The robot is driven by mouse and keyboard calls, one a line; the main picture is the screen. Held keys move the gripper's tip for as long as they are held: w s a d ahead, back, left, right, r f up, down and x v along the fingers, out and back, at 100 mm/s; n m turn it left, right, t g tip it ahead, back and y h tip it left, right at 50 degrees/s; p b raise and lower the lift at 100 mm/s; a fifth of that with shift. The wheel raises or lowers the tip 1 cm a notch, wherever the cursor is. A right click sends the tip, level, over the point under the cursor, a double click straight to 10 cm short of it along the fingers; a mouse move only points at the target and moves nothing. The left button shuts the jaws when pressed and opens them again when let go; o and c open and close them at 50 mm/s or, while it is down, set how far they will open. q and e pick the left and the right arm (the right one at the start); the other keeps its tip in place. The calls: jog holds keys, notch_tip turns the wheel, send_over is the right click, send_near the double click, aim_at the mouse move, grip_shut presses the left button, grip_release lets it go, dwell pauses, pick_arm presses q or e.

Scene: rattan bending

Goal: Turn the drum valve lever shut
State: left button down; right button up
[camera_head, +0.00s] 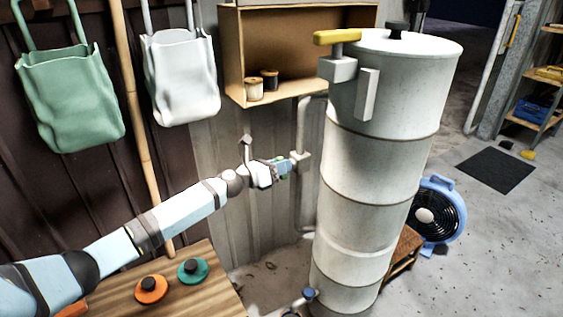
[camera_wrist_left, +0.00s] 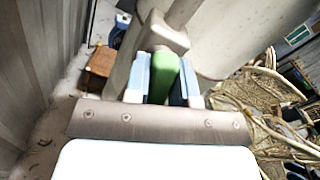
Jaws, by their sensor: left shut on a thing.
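A tall pale drum (camera_head: 375,170) stands right of centre in the head view. A grey pipe (camera_head: 300,125) runs down its left side, with a valve body (camera_head: 301,157) partway along. My left gripper (camera_head: 283,168) is at this valve. In the left wrist view, its two blue fingers are closed on the sides of a green lever (camera_wrist_left: 164,74). The lever joins the grey valve body (camera_wrist_left: 163,36) just past the fingertips. The fingers hide part of the lever in the head view.
A yellow handle (camera_head: 337,37) sticks out at the drum's top left. A wooden shelf (camera_head: 232,60) hangs behind. A wooden table (camera_head: 205,262) with orange and teal round pieces is below my left arm. A blue fan (camera_head: 438,212) stands right of the drum.

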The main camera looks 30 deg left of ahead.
pick_arm(q)
jog(key=n+p, duration=0.3)
jog(key=n, duration=0.1)
jog(key=shift+a+n, duration=0.1)
jog(key=shift+n, duration=0.3)
jog(key=n+p, duration=0.2)
jog(key=shift+w+n, duration=0.1)
jog(key=shift+n, duration=0.2)
jog(key=n+p, duration=0.2)
jog(key=n, duration=0.1)
jog(key=shift+f+n, duration=0.1)
jog(key=shift+n, duration=0.2)
jog(key=shift+a+f+n+p, duration=0.1)
jog(key=shift+n+p, duration=0.5)
jog(key=shift+p, duration=0.1)
jog(key=shift+f+n+p, duration=0.1)
jog(key=shift+n+p, duration=0.3)
jog(key=shift+n, duration=0.3)
pick_arm(e)
jog(key=shift+s+d+r+g+h, duration=0.2)
jog(key=shift+d+r+g, duration=0.1)
jog(key=shift+r, duration=0.3)
jog(key=shift+s+d+r+g+h, duration=0.1)
jog(key=shift+d+r+g+h, duration=0.15)
jog(key=shift+r, duration=0.3)
pick_arm(q)
jog(key=shift+f+n, duration=0.1)
jog(key=shift+n, duration=0.3)
pick_arm(e)
jog(key=shift+w+r, duration=0.1)
